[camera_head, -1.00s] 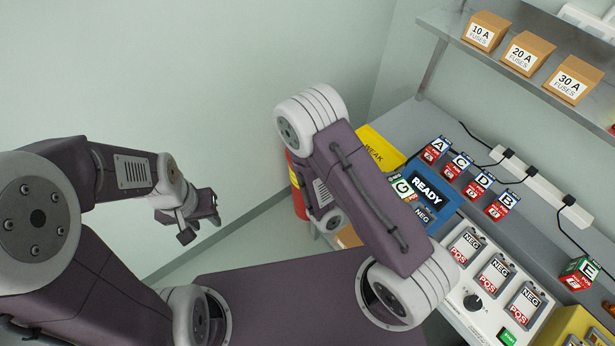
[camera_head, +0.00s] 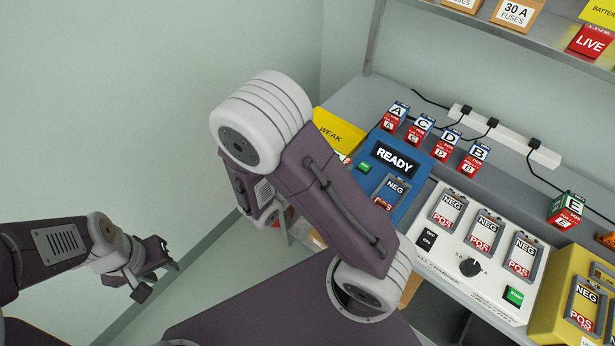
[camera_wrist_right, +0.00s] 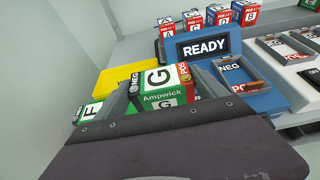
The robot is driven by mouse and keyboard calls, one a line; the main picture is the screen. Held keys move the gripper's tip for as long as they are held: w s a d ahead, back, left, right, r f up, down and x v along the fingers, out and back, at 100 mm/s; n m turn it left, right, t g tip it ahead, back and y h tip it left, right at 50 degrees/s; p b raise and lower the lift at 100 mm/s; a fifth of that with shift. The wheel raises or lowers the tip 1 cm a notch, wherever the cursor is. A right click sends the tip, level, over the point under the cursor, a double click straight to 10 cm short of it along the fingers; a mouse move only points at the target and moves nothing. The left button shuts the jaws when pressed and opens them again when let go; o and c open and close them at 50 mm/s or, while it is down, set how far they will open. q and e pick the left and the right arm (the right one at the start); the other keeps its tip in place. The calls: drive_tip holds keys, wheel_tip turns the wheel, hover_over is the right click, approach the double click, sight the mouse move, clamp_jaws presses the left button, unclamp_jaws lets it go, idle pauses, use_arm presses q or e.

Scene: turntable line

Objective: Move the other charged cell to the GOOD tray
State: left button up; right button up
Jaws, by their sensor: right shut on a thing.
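Cell G (camera_wrist_right: 156,80), a green, white and red block marked Ampwick, is between the fingers of my right gripper (camera_wrist_right: 162,94), which is shut on it. In the wrist view it is in front of the blue READY tester (camera_wrist_right: 258,100). In the head view the right gripper is hidden behind its own arm. Another green-and-white cell, F (camera_wrist_right: 89,113), shows at the lower left of the wrist view, partly hidden by the gripper. My left gripper (camera_head: 154,274) is open and empty, away from the bench. I cannot make out a tray marked GOOD.
The yellow WEAK tray (camera_head: 338,133) is beside the blue tester (camera_head: 409,161). Cells A, C, D and B (camera_head: 470,157) stand in a row behind. The white charger (camera_head: 455,248) has several bays. Cell E (camera_head: 566,208) stands at the right. A shelf (camera_head: 480,22) hangs above.

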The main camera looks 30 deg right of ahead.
drive_tip(key=w+a+f, duration=0.1)
drive_tip(key=w+f, duration=0.3)
drive_tip(key=f, duration=0.1)
drive_tip(key=w+a+f, duration=0.1)
drive_tip(key=w+f, duration=0.1)
drive_tip(key=shift+w+a+f, duration=0.15)
drive_tip(key=shift+a+f, duration=0.1)
drive_tip(key=shift+a, duration=0.05)
drive_tip(key=shift+w+f, duration=0.1)
drive_tip(key=shift+f, duration=0.2)
use_arm(q)
drive_tip(key=shift+f, duration=0.2)
use_arm(e)
drive_tip(key=shift+f, duration=0.15)
drive_tip(key=o, duration=1.8)
use_arm(q)
drive_tip(key=shift+f, duration=0.15)
